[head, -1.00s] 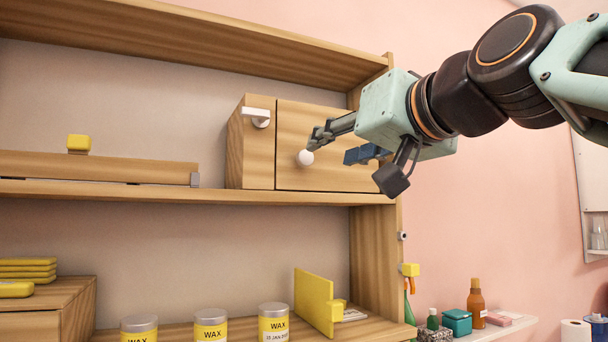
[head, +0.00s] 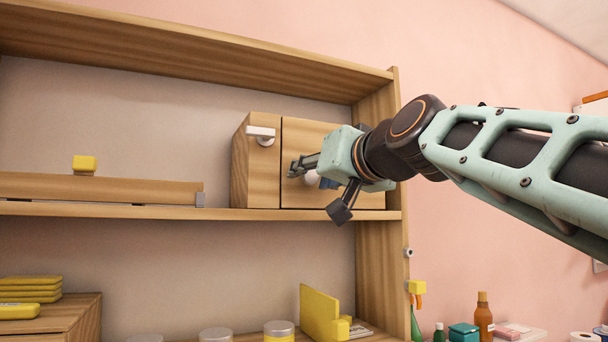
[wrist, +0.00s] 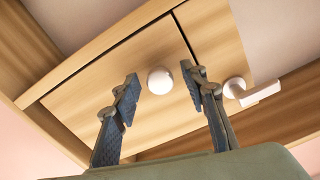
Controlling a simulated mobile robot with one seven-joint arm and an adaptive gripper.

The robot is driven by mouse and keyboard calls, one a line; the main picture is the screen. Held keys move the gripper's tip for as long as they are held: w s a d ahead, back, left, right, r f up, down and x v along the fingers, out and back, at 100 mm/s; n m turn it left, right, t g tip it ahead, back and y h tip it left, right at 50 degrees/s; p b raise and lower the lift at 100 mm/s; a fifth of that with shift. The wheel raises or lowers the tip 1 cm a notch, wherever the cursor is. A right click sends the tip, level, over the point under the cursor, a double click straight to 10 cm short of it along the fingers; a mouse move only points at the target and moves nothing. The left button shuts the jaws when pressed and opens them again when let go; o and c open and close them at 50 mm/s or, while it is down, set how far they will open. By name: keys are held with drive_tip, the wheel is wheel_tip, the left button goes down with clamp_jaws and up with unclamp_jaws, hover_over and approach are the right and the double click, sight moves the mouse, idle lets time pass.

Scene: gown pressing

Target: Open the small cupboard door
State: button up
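The small wooden cupboard stands on the upper shelf with its door (head: 300,137) shut flush. A round white knob (head: 312,178) sits on the door, partly hidden by my gripper (head: 308,176) in the head view. A white latch handle (head: 262,134) is on the narrow panel left of the door; it also shows at the right in the wrist view (wrist: 252,88). In the wrist view my gripper (wrist: 165,86) is open, its two dark fingers apart. The knob (wrist: 160,81) shows between the fingertips, with a gap on either side. No contact shows.
The shelf board (head: 130,210) runs under the cupboard, and the side post (head: 380,240) stands close to its right. A yellow block (head: 84,165) rests on a wooden piece to the left. Below are wax tins (head: 279,330) and a yellow stand (head: 320,312).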

clamp_jaws()
